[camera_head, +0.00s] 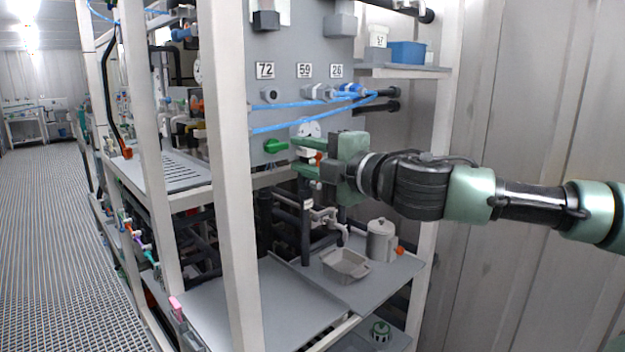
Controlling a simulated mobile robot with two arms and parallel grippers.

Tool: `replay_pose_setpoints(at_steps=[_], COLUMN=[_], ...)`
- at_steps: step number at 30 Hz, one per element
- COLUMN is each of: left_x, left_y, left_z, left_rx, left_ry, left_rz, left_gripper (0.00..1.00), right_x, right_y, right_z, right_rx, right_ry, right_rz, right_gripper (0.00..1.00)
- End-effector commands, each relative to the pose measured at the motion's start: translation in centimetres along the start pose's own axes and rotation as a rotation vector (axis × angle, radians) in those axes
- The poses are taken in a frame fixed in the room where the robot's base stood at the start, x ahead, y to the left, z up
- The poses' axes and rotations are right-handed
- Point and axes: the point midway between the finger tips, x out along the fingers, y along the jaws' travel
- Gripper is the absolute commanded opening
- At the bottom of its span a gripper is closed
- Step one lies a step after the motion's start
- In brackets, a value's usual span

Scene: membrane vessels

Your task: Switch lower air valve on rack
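The rack (230,190) has a grey panel with labels 72, 59 and 26. A green valve handle (275,146) sticks out low on this panel. A small orange-red handle (318,159) shows between the fingers of my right gripper (303,158), in front of a round white gauge (308,130). The gripper reaches in from the right, and its green fingers are open, one above the other. The fingertips point toward the green handle and look just right of it. I cannot tell whether they touch anything, or which handle is the lower air valve. My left gripper is out of view.
Blue air hoses (300,129) run across the panel just above my gripper. White rack posts stand left and right. A grey tray (345,265) and a lidded pot (381,240) stand on the shelf below. A grated aisle (60,240) lies open at left.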

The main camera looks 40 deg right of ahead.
Motion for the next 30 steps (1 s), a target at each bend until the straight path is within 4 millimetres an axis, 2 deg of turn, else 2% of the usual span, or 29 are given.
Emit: replay_pose_setpoints(at_steps=[4,11,26,30], left_x=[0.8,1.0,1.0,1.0], left_y=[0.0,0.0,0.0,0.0], left_z=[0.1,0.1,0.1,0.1], left_rx=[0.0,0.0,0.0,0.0], left_ry=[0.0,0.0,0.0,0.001], left_rz=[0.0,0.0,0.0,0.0], left_gripper=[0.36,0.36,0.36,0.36], right_x=[-1.4,-2.2,-2.1,-1.1], right_y=[0.1,0.1,0.1,-0.5], right_z=[-0.1,0.1,0.1,1.0], right_rx=[-0.001,0.004,0.004,0.04], right_ry=[0.002,0.0,0.0,-0.004], right_rz=[0.004,0.002,0.001,0.002], right_gripper=[0.34,0.34,0.34,0.34])
